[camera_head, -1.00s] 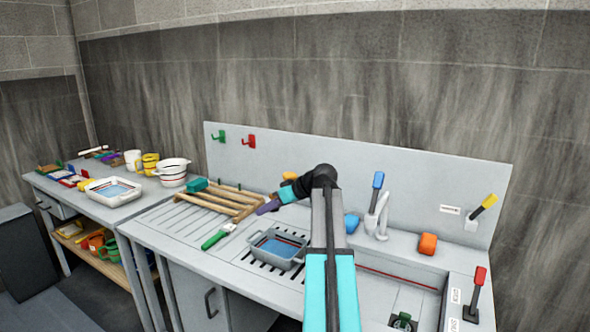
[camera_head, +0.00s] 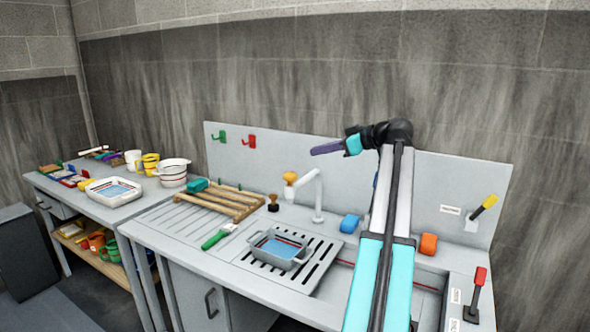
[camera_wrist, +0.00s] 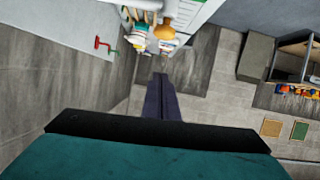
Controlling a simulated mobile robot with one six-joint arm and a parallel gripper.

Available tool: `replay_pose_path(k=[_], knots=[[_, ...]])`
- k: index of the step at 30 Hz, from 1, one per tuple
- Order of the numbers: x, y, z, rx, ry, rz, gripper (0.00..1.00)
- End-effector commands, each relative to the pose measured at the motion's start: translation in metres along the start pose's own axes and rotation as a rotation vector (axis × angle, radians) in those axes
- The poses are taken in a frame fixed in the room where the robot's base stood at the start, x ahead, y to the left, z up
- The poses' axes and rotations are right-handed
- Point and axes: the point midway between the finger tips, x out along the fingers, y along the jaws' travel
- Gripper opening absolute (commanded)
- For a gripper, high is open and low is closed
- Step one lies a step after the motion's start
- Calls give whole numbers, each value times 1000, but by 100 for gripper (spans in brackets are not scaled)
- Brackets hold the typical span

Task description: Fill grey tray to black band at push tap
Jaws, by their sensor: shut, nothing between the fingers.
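The grey tray (camera_head: 280,262) sits on the slotted drain grate, with blue liquid inside. A red line shows on its inner wall above the liquid; I cannot make out the black band clearly at this size. The push tap with the orange top (camera_head: 290,177) has a white arched spout that ends above the back of the tray. No stream shows. The orange top also shows in the wrist view (camera_wrist: 164,33). My gripper (camera_head: 313,151) is shut and empty, raised in front of the back panel, above and right of the tap. Its purple fingers lie together in the wrist view (camera_wrist: 160,77).
A green-handled brush (camera_head: 216,239) lies left of the tray, and a wooden rack (camera_head: 225,203) stands behind it. Blue (camera_head: 350,224) and orange (camera_head: 428,244) blocks stand right of the tap. A white tray (camera_head: 113,202) of blue liquid is on the left table. Levers stand at the right.

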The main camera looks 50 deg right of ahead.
Motion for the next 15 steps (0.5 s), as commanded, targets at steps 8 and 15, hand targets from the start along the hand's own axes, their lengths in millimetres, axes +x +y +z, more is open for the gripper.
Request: replay_pose_path(k=[8,15], knots=[[6,0,0,2,0,-1,0],[27,-1,-2,2,0,-2,0]])
